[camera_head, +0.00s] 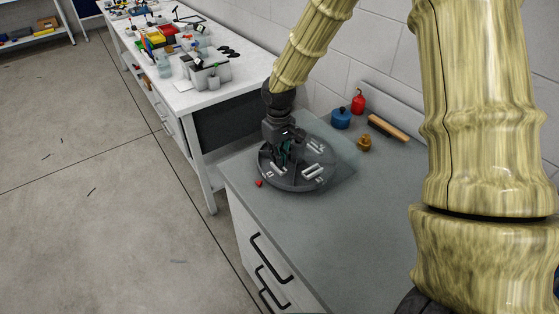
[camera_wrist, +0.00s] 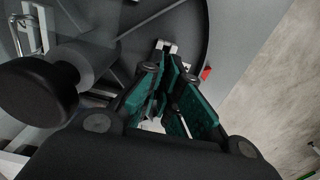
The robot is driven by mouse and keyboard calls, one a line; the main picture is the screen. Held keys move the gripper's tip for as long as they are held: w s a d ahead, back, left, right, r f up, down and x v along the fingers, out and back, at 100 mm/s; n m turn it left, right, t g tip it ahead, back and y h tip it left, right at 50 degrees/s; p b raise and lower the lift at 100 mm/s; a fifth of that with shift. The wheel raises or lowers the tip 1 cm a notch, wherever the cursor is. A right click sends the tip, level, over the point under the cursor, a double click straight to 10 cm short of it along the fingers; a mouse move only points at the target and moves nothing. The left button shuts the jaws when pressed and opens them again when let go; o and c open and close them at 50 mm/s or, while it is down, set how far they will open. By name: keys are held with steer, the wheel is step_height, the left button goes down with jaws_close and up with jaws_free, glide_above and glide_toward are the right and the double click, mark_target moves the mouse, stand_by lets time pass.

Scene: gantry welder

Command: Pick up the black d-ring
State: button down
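I cannot pick out the black d-ring for certain in either view; dark shapes between my fingers are too unclear to name. My gripper (camera_head: 287,152) points down into the left back part of a round grey divided tray (camera_head: 318,183). In the wrist view my gripper (camera_wrist: 174,82) shows green pads with a narrow gap between them, so it looks partly open. A shiny metal piece (camera_wrist: 165,45) lies just beyond the fingertips. The tray floor right under the fingers is mostly hidden.
A black-capped post (camera_wrist: 38,92) stands close left of my fingers. A small red piece (camera_head: 259,183) lies beside the tray. A blue pot (camera_head: 341,118), red bottle (camera_head: 358,102), brass object (camera_head: 364,143) and brush (camera_head: 388,128) stand behind. The front countertop (camera_head: 320,240) is clear.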

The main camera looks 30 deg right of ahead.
steer(key=shift+r, duration=0.45)
steer(key=s+a+r+b, duration=0.1)
steer(key=s+a+b, duration=0.1)
steer(key=s, duration=0.5)
steer(key=s+a+r+b, duration=0.1)
steer(key=s+a+b, duration=0.1)
steer(key=s+a, duration=0.3)
steer(key=shift+s+a+r, duration=0.3)
steer(key=shift+s+r, duration=0.05)
steer(key=shift+s, duration=0.7)
steer(key=shift+d, duration=0.1)
